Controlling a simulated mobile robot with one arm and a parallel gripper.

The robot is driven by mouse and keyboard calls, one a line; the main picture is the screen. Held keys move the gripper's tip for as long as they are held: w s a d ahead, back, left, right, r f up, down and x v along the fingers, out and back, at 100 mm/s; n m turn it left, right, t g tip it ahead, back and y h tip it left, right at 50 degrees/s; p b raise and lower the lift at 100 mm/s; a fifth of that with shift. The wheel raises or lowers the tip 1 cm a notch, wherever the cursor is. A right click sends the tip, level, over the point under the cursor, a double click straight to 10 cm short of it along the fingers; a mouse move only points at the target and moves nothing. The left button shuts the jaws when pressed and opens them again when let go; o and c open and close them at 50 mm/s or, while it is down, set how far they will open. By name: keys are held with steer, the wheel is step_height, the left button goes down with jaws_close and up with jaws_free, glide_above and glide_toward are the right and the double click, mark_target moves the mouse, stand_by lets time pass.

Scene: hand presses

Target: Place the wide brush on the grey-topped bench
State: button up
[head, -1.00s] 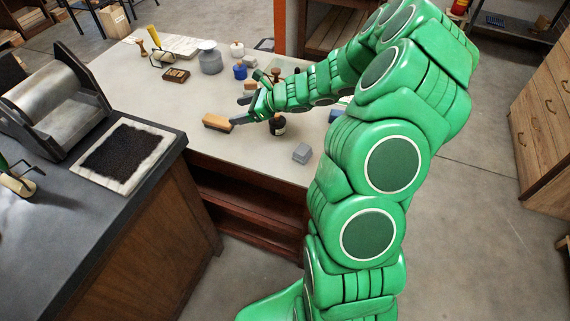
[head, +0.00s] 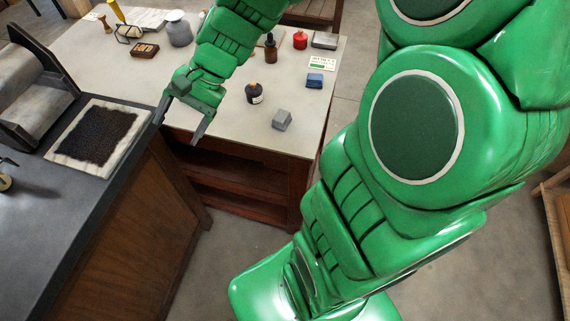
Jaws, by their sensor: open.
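No wide brush can be made out now; a tan, brush-like block seen earlier on the pale table lies out of sight, probably behind my gripper. My gripper (head: 179,126) is open, its two fingers pointing down at the front left of the pale grey-topped table (head: 225,130), near the gap to the dark bench. No object shows between the fingertips. The dark grey-topped bench (head: 100,190) stands at the left, its right edge close to my left fingertip. I cannot tell whether the fingers touch anything.
A dark bottle (head: 254,93), a grey block (head: 281,121) and a blue block (head: 315,80) stand right of my gripper. A black-covered slab (head: 65,157) and a roller press (head: 38,90) sit on the dark bench. Bare top shows along the bench's front.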

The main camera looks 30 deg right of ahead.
steer(key=s+d+r+n+h, duration=0.1)
steer(key=s+d+n+h, duration=0.2)
steer(key=s+d, duration=0.3)
steer(key=s+d+r+n+g+h, duration=0.1)
steer(key=s+d+n+h, duration=0.3)
steer(key=s, duration=1)
steer(key=d+h, duration=0.1)
steer(key=d, duration=0.1)
steer(key=shift+s+d+r+n+g, duration=0.15)
steer(key=shift+s+d+n+g, duration=0.15)
steer(key=shift+s, duration=0.05)
